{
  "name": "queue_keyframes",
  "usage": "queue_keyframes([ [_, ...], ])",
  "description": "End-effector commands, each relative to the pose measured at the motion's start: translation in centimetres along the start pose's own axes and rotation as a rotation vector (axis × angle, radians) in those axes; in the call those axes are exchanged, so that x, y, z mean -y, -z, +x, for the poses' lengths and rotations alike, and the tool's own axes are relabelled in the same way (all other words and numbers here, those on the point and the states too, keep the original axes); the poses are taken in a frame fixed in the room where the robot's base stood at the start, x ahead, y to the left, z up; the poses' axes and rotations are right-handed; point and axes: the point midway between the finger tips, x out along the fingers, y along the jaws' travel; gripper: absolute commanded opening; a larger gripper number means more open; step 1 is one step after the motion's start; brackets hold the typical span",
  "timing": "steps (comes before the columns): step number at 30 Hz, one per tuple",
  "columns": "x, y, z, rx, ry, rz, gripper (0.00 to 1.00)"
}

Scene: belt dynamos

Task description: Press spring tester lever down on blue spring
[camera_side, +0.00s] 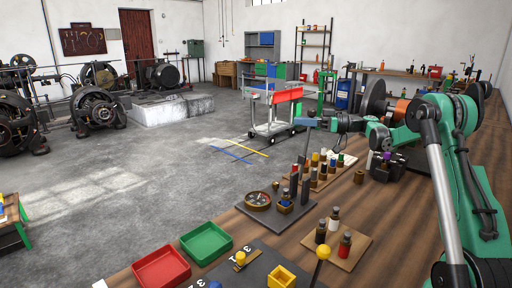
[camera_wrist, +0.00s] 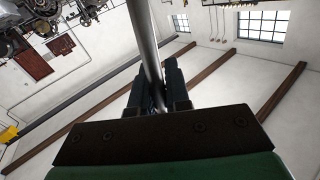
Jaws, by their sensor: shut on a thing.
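The spring tester stands on a dark base plate on the bench in the side view, with a round dial (camera_side: 257,200) at its left and two dark posts (camera_side: 294,184). A small blue spring (camera_side: 286,198) sits low beside the posts. A thin lever rod (camera_side: 308,146) rises above them, with a blue piece (camera_side: 307,122) at its top. My gripper (camera_side: 328,123) is at the upper end of the rod, well above the spring. In the wrist view, the grey rod (camera_wrist: 143,40) passes between the dark fingers of my gripper (camera_wrist: 160,85), which are shut on it. The lever's pivot is not clear.
A wooden board (camera_side: 318,178) with several coloured pieces lies behind the tester. Another board (camera_side: 350,252) with small bottles, a yellow ball on a stick (camera_side: 323,253), and red (camera_side: 161,268) and green (camera_side: 206,242) trays stand in front. The bench edge lies to the left.

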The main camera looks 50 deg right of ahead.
Motion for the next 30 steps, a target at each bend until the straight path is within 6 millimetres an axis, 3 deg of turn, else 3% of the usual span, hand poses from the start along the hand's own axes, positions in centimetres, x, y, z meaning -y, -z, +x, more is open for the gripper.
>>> queue_keyframes([
  [14,0.9,0.0,0.5,0.035,-0.002,-0.051,0.00],
  [30,6.7,-2.1,4.5,0.282,-0.034,-0.421,0.00],
])
